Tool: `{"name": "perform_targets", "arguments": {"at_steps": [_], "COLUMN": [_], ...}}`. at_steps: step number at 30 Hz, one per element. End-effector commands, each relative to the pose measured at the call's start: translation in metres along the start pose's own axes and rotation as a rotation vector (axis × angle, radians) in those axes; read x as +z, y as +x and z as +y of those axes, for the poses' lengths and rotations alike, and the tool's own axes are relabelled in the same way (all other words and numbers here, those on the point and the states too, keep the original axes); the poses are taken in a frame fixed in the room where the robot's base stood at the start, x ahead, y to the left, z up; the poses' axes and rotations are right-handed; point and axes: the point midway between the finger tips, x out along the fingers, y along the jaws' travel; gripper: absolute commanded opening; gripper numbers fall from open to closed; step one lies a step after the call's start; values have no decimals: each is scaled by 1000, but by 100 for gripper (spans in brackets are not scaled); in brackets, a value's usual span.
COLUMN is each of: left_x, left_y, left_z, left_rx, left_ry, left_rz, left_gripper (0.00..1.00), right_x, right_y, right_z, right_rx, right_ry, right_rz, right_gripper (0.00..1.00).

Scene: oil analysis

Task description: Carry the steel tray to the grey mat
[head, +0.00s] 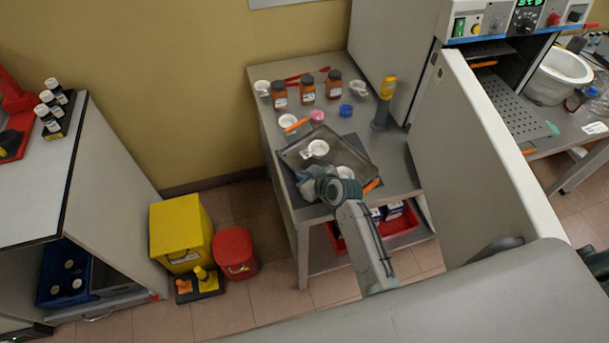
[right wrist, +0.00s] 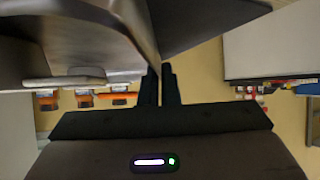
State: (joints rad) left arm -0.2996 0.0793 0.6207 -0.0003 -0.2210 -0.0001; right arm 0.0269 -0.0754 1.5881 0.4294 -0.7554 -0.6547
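The steel tray (head: 296,157) is on the small steel table in the head view, with white cups (head: 318,148) in it. A dark grey mat (head: 355,143) shows beside and partly beneath the tray; whether the tray touches it is unclear. My right gripper (head: 306,184) is at the tray's near left side. In the right wrist view its two dark fingers (right wrist: 161,85) are close together at a grey metal wall of the tray (right wrist: 195,22), which runs in between them. My left gripper is not in view.
Brown bottles (head: 307,88), a pink-lidded jar (head: 317,116), a blue cap (head: 346,111) and a yellow-topped stand (head: 383,105) are behind the tray. An open oven door (head: 480,150) rises at the right. Yellow (head: 180,235) and red (head: 235,253) bins stand on the floor.

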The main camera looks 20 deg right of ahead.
Motion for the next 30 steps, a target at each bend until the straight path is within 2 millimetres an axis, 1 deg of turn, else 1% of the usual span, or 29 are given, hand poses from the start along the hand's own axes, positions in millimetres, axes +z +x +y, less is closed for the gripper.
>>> {"name": "perform_targets", "arguments": {"at_steps": [1, 4, 14, 18, 26, 29, 30], "left_x": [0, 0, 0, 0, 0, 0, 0], "left_y": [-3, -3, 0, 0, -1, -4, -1], "left_z": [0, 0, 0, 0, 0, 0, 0], "left_rx": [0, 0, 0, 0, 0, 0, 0], "left_ry": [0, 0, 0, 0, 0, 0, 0], "left_rz": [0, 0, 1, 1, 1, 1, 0], "left_gripper": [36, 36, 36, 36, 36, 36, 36], "right_x": [2, 6, 9, 10, 10, 6, 9], "right_y": [2, 5, 7, 7, 7, 4, 2], "right_z": [1, 1, 1, 0, 0, 0, 0], "right_rx": [2, 3, 3, 2, 2, 2, 2], "right_ry": [-2, -3, -3, -1, -1, -1, -2], "right_rz": [2, 3, 4, 1, 1, 1, 1], "right_gripper": [0, 0, 0, 24, 24, 24, 24]}}
